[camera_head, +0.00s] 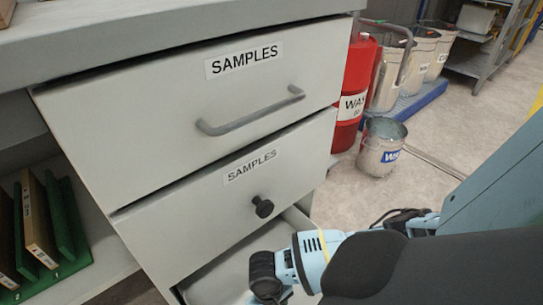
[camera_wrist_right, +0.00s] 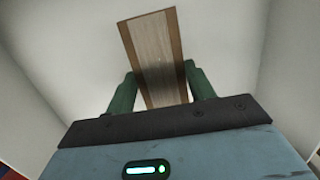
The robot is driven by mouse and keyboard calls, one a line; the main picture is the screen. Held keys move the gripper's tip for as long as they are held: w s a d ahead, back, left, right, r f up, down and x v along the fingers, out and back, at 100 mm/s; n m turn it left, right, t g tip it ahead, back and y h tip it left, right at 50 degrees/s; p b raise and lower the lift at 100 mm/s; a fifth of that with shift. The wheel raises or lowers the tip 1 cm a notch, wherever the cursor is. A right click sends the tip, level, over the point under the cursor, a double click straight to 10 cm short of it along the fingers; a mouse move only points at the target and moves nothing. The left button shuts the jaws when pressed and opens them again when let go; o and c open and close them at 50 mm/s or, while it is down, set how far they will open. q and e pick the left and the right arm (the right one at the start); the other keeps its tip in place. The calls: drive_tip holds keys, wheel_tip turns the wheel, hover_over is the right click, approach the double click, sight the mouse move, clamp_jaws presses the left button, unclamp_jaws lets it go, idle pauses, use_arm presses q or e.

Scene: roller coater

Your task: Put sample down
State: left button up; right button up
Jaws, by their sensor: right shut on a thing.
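A flat brown wooden sample (camera_wrist_right: 152,35) with a paler middle strip stands between the green fingers of my right gripper (camera_wrist_right: 160,73) in the right wrist view. The gripper is shut on it. Pale walls and a pale floor surround it there, like the inside of a drawer. In the head view my right arm reaches down into an open lower drawer (camera_head: 222,278) of the grey cabinet; the fingers and the sample are hidden there. I cannot tell whether the sample touches the drawer floor. My left gripper is not in view.
Above are two shut drawers labelled SAMPLES, one with a bar handle (camera_head: 250,112), one with a black knob (camera_head: 263,206). Panels stand in a green rack (camera_head: 62,275) at left. A red waste bin (camera_head: 353,92) and metal buckets (camera_head: 381,150) stand behind; some floor is free.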

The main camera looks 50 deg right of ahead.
wheel_tip(320, 180, down, 4)
drive_tip(key=shift+r+b, duration=0.15)
drive_tip(key=shift+b, duration=1)
drive_tip(key=o, duration=1)
